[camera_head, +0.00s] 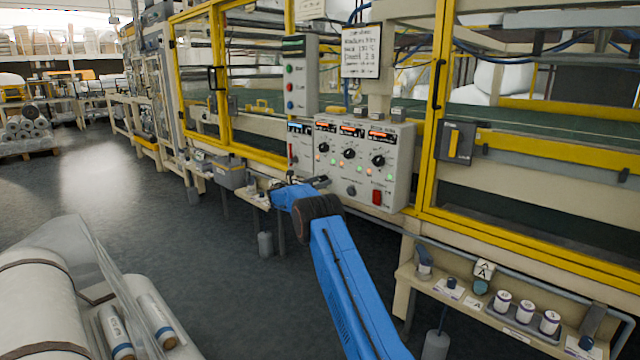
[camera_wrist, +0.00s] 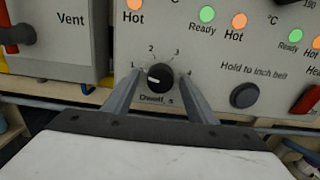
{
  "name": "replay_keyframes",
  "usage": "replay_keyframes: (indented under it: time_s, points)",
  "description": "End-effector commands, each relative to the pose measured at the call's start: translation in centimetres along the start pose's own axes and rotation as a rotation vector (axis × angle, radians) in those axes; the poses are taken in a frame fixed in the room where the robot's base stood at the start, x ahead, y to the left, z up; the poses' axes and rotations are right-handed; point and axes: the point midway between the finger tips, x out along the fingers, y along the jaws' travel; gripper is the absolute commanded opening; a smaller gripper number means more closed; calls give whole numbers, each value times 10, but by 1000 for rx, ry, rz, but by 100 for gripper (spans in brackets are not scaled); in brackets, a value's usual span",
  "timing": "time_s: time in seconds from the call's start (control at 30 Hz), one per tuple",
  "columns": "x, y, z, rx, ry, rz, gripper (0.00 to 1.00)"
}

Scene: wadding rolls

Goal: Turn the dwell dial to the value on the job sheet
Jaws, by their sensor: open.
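The dwell dial (camera_wrist: 160,76) is a round black knob with a white pointer mark, on a pale panel with numbers 1 to 4 around it. The mark points left, near the 1. My gripper (camera_head: 316,182) is open at the lower left of the control panel (camera_head: 395,186). In the wrist view its two fingers stand either side of the dial; whether they touch it I cannot tell. In the head view the dial is hidden or too small to make out. The job sheet (camera_head: 361,50) hangs above the panel; its dwell line looks like 2.8, in small blurred print.
A black push button (camera_wrist: 244,95) sits right of the dial, with a red switch (camera_head: 377,197) beyond. Several other black knobs (camera_head: 349,153) and lamps are above. A box marked Vent (camera_wrist: 60,45) stands left. Yellow-framed guards (camera_head: 437,120) flank the panel.

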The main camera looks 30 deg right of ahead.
Motion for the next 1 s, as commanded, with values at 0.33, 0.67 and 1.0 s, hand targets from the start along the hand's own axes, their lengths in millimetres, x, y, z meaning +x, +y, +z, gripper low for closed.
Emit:
replay_keyframes:
  time_s: [0.33,0.67,1.0]
  points:
    - [0,0,0,1,0,0,11]
    - [0,0,0,91,0,0,11]
    - [0,1,0,363,0,0,11]
